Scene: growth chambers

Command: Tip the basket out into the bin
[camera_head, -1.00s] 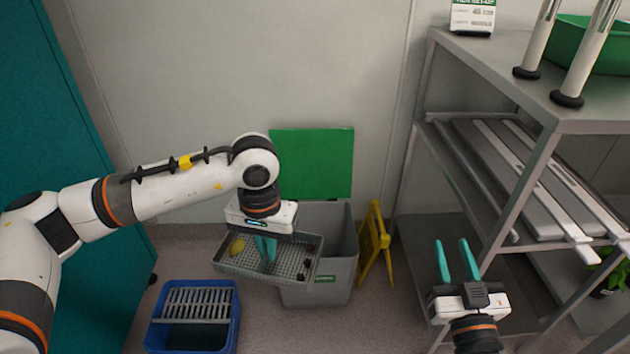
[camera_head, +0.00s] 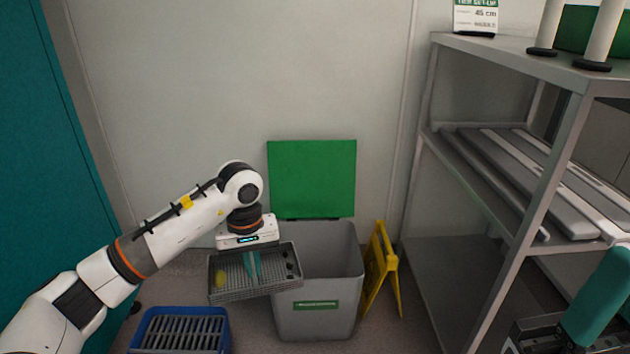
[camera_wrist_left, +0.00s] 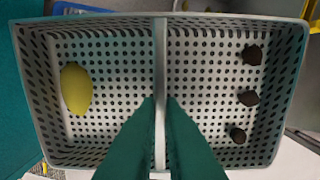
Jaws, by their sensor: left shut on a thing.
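The grey perforated basket (camera_head: 228,295) hangs from my left gripper (camera_head: 252,277), whose teal fingers are shut on its central handle bar, also visible in the left wrist view (camera_wrist_left: 160,90). The basket is roughly level. It holds a yellow oval item (camera_wrist_left: 76,88) in its left half and three small dark brown lumps (camera_wrist_left: 248,98) in its right half. The grey bin (camera_head: 318,290) stands just right of the basket, with its green lid (camera_head: 311,178) raised against the wall. The basket's right end overlaps the bin's left side in the head view. My right gripper (camera_head: 575,325) is partly cut off at the lower right.
A blue crate with a slatted grey insert (camera_head: 181,330) is on the floor at lower left. A yellow folding stand (camera_head: 380,268) is right of the bin. A metal shelf rack (camera_head: 510,190) fills the right side. A teal panel (camera_head: 45,180) is at left.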

